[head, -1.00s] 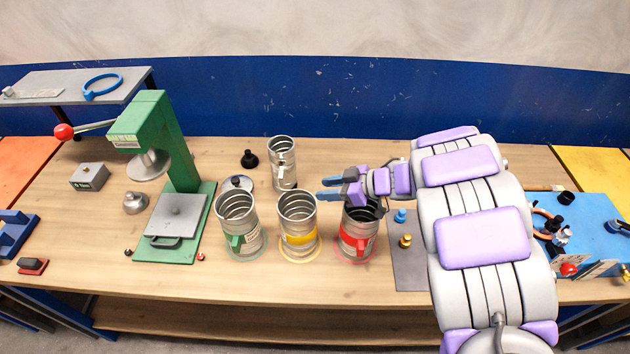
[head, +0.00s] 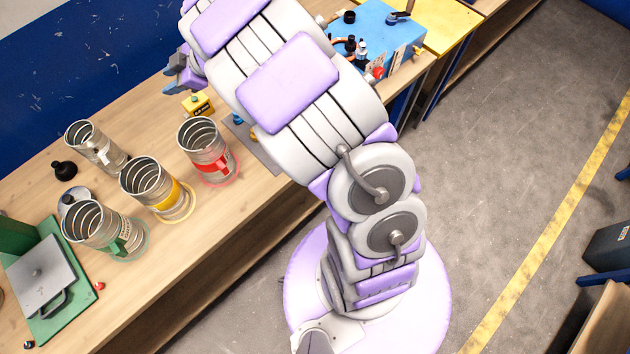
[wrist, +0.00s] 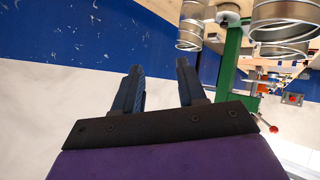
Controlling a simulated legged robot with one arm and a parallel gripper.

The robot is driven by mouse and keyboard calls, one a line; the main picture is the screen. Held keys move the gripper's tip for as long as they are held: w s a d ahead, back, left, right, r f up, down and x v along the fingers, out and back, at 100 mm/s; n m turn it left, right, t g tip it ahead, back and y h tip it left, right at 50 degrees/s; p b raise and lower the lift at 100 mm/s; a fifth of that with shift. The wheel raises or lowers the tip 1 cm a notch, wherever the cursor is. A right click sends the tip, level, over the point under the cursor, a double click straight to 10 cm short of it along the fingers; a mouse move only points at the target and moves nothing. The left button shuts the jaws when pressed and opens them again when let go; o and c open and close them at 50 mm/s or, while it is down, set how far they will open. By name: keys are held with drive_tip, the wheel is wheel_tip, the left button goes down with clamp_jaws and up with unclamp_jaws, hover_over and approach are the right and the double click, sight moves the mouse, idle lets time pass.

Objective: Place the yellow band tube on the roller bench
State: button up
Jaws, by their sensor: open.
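The yellow band tube (head: 157,187) is a ribbed metal cylinder standing upright on the wooden bench in the head view, on a yellow ring mark. It stands between the green band tube (head: 104,230) and the red band tube (head: 207,151). My gripper (head: 170,80) is at the top of the head view, apart from the tubes, over the back of the bench. In the wrist view its two dark fingers (wrist: 157,85) are spread with nothing between them. I cannot make out the roller bench in these frames.
A plain metal tube (head: 96,146) stands behind the others beside a black knob (head: 64,170). A green press base (head: 45,285) is at left. A blue box (head: 375,40) with fittings is beyond my arm. Open grey floor (head: 520,150) lies right.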

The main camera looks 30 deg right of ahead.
drive_tip(key=w+d+r+m+t+h, duration=0.2)
drive_tip(key=d+r+m+t+h, duration=0.55)
drive_tip(key=d, duration=0.75)
drive_tip(key=s+d+r+m+g+h, duration=0.4)
drive_tip(key=s+d+r+g+h, duration=0.15)
drive_tip(key=s+d, duration=0.55)
drive_tip(key=s+f+m+g, duration=0.2)
drive_tip(key=s+g, duration=0.1)
drive_tip(key=s, duration=0.5)
drive_tip(key=s+f+m+g, duration=0.1)
drive_tip(key=s+f+g, duration=0.1)
drive_tip(key=s, duration=0.6)
drive_tip(key=s+a+g+y, duration=0.1)
drive_tip(key=s+a+g, duration=0.1)
drive_tip(key=s, duration=0.4)
drive_tip(key=s+a+f+g+y, duration=0.1)
drive_tip(key=s+a, duration=0.4)
drive_tip(key=s, duration=0.2)
drive_tip(key=s+a+f+g+y, duration=0.1)
drive_tip(key=s+a+g+y, duration=0.1)
drive_tip(key=s, duration=0.5)
drive_tip(key=shift+s+a+f+g, duration=0.15)
drive_tip(key=shift+s+a+g, duration=0.15)
drive_tip(key=shift+a, duration=0.55)
wheel_tip(320, 180, down, 10)
drive_tip(key=b, duration=0.9)
drive_tip(key=shift+b, duration=0.35)
